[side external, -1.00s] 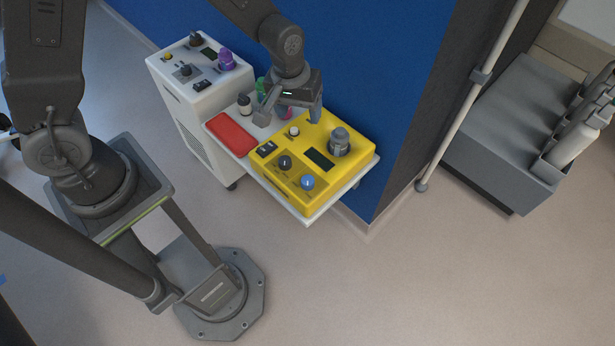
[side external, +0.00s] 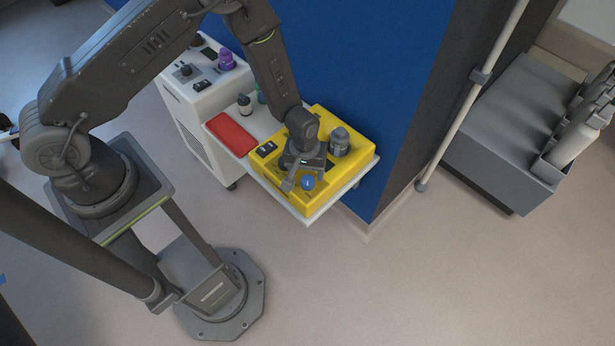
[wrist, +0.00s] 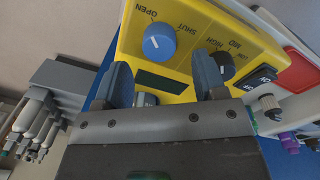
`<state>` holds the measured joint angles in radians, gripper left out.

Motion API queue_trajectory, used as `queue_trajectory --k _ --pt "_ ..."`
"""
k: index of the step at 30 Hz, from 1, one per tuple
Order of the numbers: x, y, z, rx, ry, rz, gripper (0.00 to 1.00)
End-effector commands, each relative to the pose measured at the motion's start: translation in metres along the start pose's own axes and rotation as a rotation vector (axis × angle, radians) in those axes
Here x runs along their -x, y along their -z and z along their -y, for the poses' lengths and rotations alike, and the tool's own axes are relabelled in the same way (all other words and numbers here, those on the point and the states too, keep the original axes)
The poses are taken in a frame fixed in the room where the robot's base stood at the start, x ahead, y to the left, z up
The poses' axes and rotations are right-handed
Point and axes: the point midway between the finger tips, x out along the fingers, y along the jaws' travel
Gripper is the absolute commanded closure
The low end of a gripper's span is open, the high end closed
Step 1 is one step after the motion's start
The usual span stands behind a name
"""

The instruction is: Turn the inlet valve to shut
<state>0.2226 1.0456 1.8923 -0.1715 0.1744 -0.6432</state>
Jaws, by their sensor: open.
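The inlet valve appears to be the blue knob (side external: 308,182) on the yellow box (side external: 327,120), at its front corner. In the wrist view the blue knob (wrist: 159,42) sits beside the printed words OPEN and SHUT. A short pale mark shows on its top; I cannot tell exactly which word it points at. My gripper (side external: 304,179) is over the box's front, close to the blue knob. In the wrist view my gripper (wrist: 163,77) is open and empty, its fingers apart, with the knob beyond the fingertips.
The black LOW/HIGH knob (wrist: 223,62) is close to one finger. A grey cylindrical fitting (side external: 339,141) stands on the box behind my gripper. A blue wall (side external: 370,70) is behind.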

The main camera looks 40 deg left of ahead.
Motion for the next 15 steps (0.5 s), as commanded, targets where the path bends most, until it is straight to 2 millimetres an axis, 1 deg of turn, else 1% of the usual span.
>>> queue_trajectory --k 1,6,10,15 --pt "-0.010 -0.001 0.001 0.000 0.003 0.002 0.35" --pt "-0.030 -0.001 0.000 0.000 0.001 0.001 0.35" --pt "-0.037 0.000 0.000 -0.001 0.000 -0.001 0.35" --pt "-0.039 0.000 0.000 -0.001 0.000 -0.001 0.35"
